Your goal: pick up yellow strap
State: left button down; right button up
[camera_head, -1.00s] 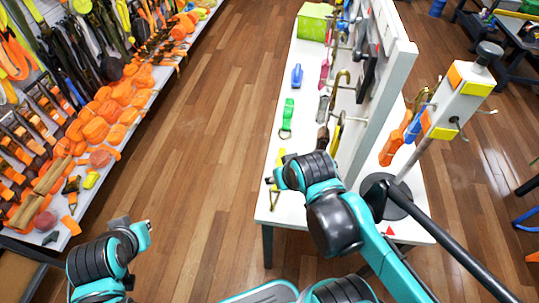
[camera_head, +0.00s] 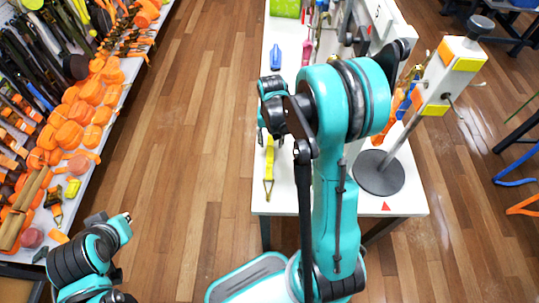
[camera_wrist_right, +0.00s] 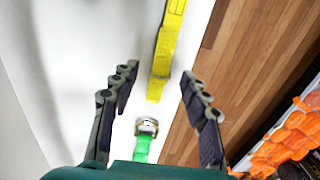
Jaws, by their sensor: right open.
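The yellow strap (camera_head: 269,162) lies flat on the white table, near its front left part, with a metal hook at its near end. It also shows in the right wrist view (camera_wrist_right: 163,62), running between my open fingers from the top edge. My right gripper (camera_head: 272,136) is over the table at the strap's far end; in the wrist view its fingers (camera_wrist_right: 158,76) stand apart on either side of the strap, with nothing held. I cannot tell the exact height gap. My left gripper (camera_head: 122,222) is at the lower left, away from the table; its jaws are unclear.
A green strap with a metal buckle (camera_wrist_right: 143,138) lies close to the yellow strap's end. A blue item (camera_head: 275,57) lies farther back on the white table (camera_head: 285,202). A stand with a round black base (camera_head: 380,174) is on the right. An orange-filled shelf lines the left.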

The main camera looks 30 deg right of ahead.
aim_at(269, 153)
jog(key=f+b, duration=0.1)
jog(key=f, duration=0.3)
jog(key=a+f+b, duration=0.1)
jog(key=f, duration=0.1)
jog(key=shift+s+f+b, duration=0.2)
jog(key=shift+f+b, duration=0.1)
jog(key=shift+r, duration=0.1)
jog(key=shift+c, duration=0.7)
grip_shut()
